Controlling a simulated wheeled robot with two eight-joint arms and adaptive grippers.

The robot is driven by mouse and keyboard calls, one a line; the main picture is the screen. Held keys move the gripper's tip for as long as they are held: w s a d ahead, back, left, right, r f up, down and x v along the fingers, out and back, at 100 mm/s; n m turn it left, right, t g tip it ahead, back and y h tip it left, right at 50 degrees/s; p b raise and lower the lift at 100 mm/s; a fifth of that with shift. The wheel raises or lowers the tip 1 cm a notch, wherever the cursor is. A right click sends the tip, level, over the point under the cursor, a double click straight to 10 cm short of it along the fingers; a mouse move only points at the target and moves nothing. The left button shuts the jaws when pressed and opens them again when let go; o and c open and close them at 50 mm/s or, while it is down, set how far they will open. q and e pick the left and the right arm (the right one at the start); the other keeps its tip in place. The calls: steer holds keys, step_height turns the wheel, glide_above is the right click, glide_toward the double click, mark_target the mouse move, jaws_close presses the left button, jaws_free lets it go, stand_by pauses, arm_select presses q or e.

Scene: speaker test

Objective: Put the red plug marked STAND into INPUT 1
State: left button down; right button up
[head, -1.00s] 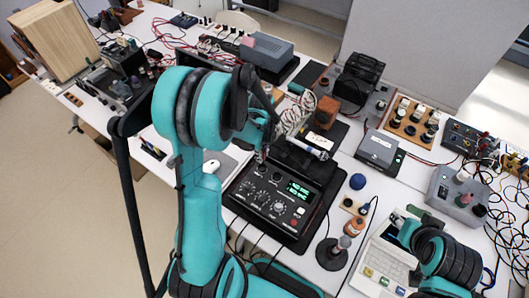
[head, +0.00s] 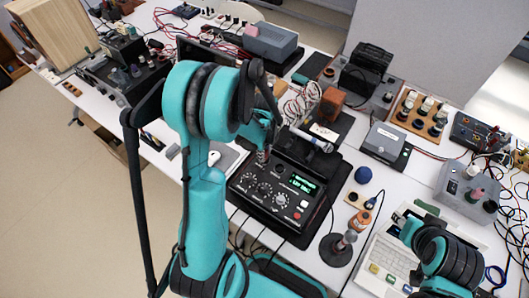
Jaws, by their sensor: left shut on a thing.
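The black test unit (head: 248,203) lies on the white table in the middle of the head view, with white-marked knobs, a lit green display (head: 303,184) and a red button. My left gripper (head: 262,155) points down over its upper left part, close to the panel. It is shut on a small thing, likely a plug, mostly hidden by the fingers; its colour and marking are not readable. I cannot tell whether it touches a socket. The INPUT 1 label is too small to read. My right arm shows at the lower right, but its gripper is not visible.
A microphone (head: 312,140) lies just behind the unit. A white mouse (head: 214,158) is at left. Cables run along the unit's front.

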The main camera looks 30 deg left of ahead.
arm_select(q)
steer(key=shift+f, duration=0.2)
stand_by(0.7)
steer(key=c, duration=1.3)
jaws_free()
steer(key=shift+r, duration=0.1)
step_height(320, 180, up, 12)
steer(key=shift+f, duration=0.1)
steer(key=s+d+r+n+t+b, duration=0.1)
steer(key=s+d+r+n+t, duration=0.2)
steer(key=n, duration=0.6)
steer(key=s+d+r+n+t+b, duration=0.1)
steer(key=s+d+r+n+t, duration=0.2)
steer(key=s+d+n, duration=0.4)
steer(key=s+n+t, duration=0.1)
steer(key=n, duration=0.2)
steer(key=shift+d, duration=0.3)
